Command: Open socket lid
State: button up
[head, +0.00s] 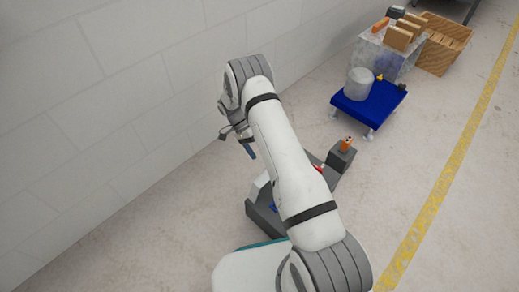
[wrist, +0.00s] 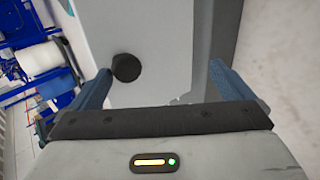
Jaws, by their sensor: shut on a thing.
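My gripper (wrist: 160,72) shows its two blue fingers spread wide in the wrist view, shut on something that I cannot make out. A pale grey panel (wrist: 165,40) with a round black knob (wrist: 126,67) fills the view between the fingers. I cannot tell whether this panel is the socket lid, or how far it lies from the fingertips. In the head view my gripper (head: 247,148) is close to the pale block wall, its fingers angled downward. No socket can be made out there, and my arm hides part of the scene.
A blue low table (head: 369,102) carries a white cylinder (head: 361,84) and small items. Behind it stand a grey box (head: 388,53) and a wooden crate (head: 447,45). The block wall (head: 120,85) borders the left.

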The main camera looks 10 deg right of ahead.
jog(key=shift+a+f, duration=0.2)
jog(key=shift+f, duration=0.05)
jog(key=shift+c, duration=0.3)
jog(key=p+v, duration=0.2)
jog(key=v, duration=0.4)
jog(key=shift+r, duration=0.35)
jog(key=c, duration=0.6)
jog(key=shift+w+a+r+p, duration=0.2)
jog(key=shift+w+r+p, duration=0.1)
jog(key=shift+w+r, duration=0.2)
